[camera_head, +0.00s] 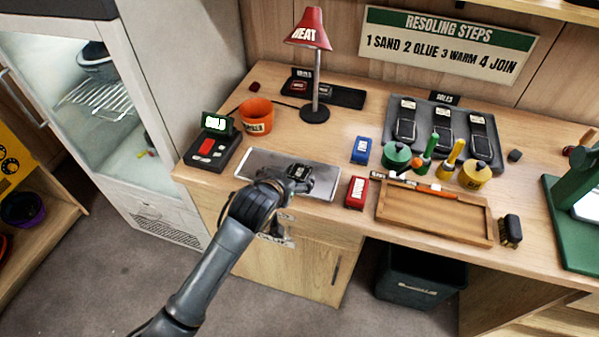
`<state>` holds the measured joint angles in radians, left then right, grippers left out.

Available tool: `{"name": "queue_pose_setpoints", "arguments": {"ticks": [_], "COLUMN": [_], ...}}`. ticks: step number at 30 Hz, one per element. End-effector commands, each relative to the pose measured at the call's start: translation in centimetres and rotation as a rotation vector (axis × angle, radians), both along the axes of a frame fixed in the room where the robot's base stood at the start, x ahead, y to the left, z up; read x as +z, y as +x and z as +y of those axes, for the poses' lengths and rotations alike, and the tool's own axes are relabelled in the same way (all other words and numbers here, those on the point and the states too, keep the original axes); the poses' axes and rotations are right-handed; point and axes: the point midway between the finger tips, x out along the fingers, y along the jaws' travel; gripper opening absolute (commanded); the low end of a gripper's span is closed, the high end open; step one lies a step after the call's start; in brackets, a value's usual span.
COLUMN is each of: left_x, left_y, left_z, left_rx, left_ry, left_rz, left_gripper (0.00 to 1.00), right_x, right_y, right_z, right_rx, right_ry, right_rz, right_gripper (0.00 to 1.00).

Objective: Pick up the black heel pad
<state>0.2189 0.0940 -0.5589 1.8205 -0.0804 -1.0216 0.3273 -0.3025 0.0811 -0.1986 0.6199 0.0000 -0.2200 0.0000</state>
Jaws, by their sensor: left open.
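My left gripper (296,180) reaches in from below over the grey metal plate (262,161) at the front left of the bench. It is open. Its fingers and the dark shapes around them merge, so I cannot tell whether a black pad lies under or between them. I cannot single out the black heel pad for sure. A small dark block (515,156) lies alone at the right of the bench, well away from my gripper. A small dark red piece (254,87) lies at the back left. My right gripper is out of view.
The red lamp (309,30) stands behind the plate, by a black tray (347,97). An orange bucket (257,116) and a black scale (212,149) are on the left. Blue (361,150) and red (357,192) boxes and a wooden tray (434,214) stand to the right.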

Motion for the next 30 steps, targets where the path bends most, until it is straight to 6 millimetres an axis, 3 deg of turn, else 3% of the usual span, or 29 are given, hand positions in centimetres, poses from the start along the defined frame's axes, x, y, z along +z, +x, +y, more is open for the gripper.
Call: {"name": "queue_pose_setpoints", "arguments": {"ticks": [16,26,30], "left_x": [-3.2,-3.5,-3.5], "left_y": [3.5,3.8,3.8], "left_z": [-1.8,-1.9,-1.9], "left_rx": [-0.001,-0.001,-0.001], "left_ry": [0.0,-0.001,-0.001], "left_rz": [0.0,0.0,0.0], "left_gripper": [0.86,0.86,0.57], "right_x": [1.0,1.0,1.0], "right_y": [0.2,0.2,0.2], "right_z": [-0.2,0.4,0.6], "right_rx": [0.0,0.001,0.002], "right_ry": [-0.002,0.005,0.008], "right_rz": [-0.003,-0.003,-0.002], "right_gripper": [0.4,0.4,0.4]}}
